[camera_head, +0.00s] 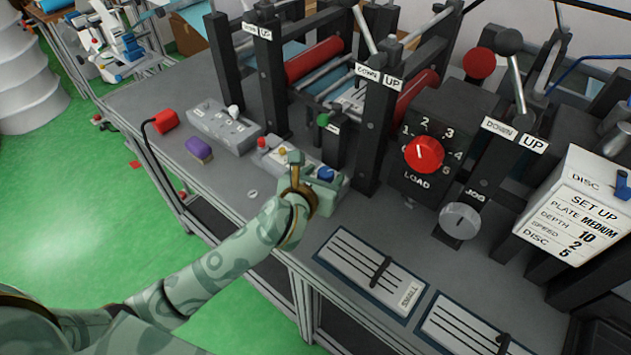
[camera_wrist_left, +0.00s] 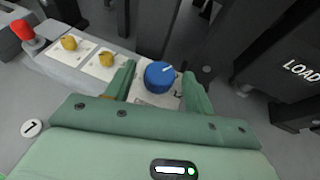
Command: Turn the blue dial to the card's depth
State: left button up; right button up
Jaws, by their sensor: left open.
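The blue dial (camera_head: 326,174) sits at the right end of a grey control box on the bench. In the left wrist view the blue dial (camera_wrist_left: 160,76) has a white pointer mark toward its upper right. My left gripper (camera_head: 312,178) is open, with its fingers (camera_wrist_left: 157,88) on either side of the dial; I cannot tell whether they touch it. The set-up card (camera_head: 580,225) on the white box at the right reads plate medium, depth 10, speed 2, disc 5. The scale around the dial is mostly hidden. My right gripper is not in view.
A red stop button (camera_wrist_left: 24,30) and yellow knobs (camera_wrist_left: 107,59) share the control box. A red selector (camera_head: 424,155) marked LOAD stands to the right, beside black posts and levers. Plates marked small (camera_head: 372,270) lie at the front edge.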

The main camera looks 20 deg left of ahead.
pick_arm(q)
jog(key=p+v, duration=0.3)
jog(key=v, duration=1.3)
